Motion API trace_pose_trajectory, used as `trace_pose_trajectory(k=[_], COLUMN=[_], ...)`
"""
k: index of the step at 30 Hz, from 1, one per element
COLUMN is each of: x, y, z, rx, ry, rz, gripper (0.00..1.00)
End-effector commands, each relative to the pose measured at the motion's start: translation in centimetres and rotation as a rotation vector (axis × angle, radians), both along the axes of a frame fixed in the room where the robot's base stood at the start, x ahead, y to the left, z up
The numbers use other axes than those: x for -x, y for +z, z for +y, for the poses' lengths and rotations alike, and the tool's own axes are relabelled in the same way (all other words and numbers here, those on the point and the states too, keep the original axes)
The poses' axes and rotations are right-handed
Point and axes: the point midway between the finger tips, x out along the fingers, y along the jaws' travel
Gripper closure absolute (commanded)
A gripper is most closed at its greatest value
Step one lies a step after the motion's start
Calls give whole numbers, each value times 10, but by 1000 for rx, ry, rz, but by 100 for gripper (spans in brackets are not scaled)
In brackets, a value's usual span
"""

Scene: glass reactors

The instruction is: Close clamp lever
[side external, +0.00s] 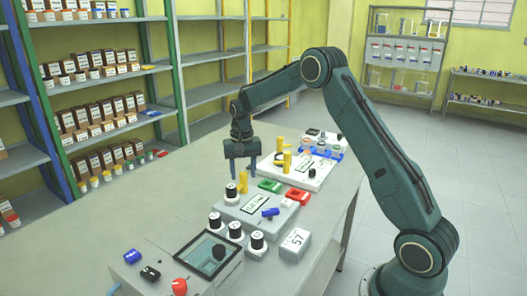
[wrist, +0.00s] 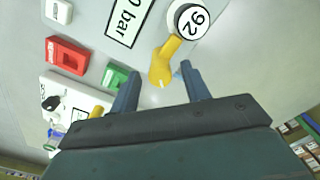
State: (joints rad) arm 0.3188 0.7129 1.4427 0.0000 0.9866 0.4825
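A yellow lever (wrist: 163,62) sits on a grey panel in the wrist view, attached to a round white knob marked 92 (wrist: 188,20). My gripper (wrist: 158,84) is open, with one blue-grey finger on either side of the lever's free end. There is a visible gap on both sides, and I cannot tell how far above the panel the fingertips are. In the side external view my gripper (side external: 246,178) points down over the far end of the grey unit (side external: 232,208), and the lever is mostly hidden there.
A green block (side external: 270,185) and a red block (side external: 298,195) are close by. A white box marked 57 (side external: 295,243) stands at the front right. A white unit with yellow levers (side external: 287,160) is behind. Black-and-white knobs (side external: 235,231) and a screen (side external: 206,254) are in front.

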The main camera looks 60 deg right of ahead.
Motion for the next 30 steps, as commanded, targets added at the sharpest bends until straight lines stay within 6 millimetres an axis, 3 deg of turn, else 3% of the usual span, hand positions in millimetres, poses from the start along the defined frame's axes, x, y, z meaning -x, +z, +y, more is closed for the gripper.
trace_pose_trajectory(k=[8, 14, 30], x=[0, -1, -1], y=[3, 17, 103], z=[0, 0, 0], rx=[0, 1, 1], ry=[1, 1, 0], rz=[-1, -2, -4], gripper=[53, 53, 53])
